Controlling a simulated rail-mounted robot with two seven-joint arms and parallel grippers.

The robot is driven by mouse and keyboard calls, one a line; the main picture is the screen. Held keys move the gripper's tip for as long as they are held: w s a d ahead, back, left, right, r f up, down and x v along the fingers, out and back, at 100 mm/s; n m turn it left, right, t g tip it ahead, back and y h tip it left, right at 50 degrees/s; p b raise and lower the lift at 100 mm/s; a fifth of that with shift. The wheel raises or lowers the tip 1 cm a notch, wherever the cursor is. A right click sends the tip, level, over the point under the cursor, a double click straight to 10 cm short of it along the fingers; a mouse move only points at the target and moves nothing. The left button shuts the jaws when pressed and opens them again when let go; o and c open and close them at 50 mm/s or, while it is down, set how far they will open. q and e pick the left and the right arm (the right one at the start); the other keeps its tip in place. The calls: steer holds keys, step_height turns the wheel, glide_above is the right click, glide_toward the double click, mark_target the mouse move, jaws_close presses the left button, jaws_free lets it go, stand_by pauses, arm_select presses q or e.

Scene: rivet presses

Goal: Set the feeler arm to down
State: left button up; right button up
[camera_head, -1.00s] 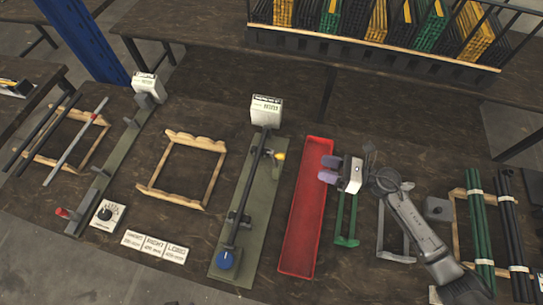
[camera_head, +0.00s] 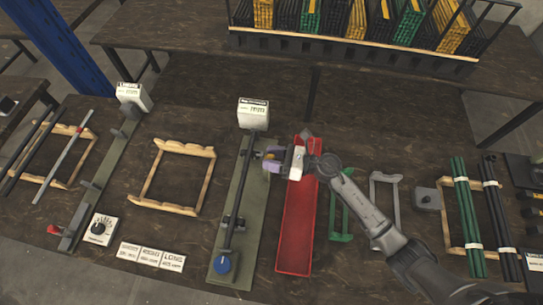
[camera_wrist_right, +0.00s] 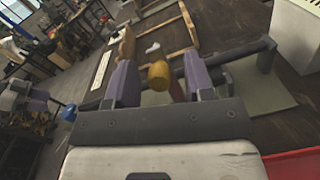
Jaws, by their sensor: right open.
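The green-based press (camera_head: 236,215) in the middle of the table has a dark rod along it, a white labelled box (camera_head: 253,112) at its far end and a blue knob (camera_head: 222,264) at its near end. A short lever with a yellow tip (camera_head: 268,155), seemingly the feeler arm, stands at its right side. My right gripper (camera_head: 272,160) is open at this tip. In the right wrist view, the yellow tip (camera_wrist_right: 159,74) shows between the two purple fingers, with gaps on both sides. My left gripper is not in view.
A red tray (camera_head: 297,235) lies right of the press, under my right arm. Green and grey brackets (camera_head: 385,205) stand further right. A wooden frame (camera_head: 148,178) and a second press (camera_head: 100,180) are to the left. Label cards (camera_head: 150,256) lie in front.

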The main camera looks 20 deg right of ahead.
steer(key=shift+a, duration=0.1)
jaws_close()
stand_by(0.5)
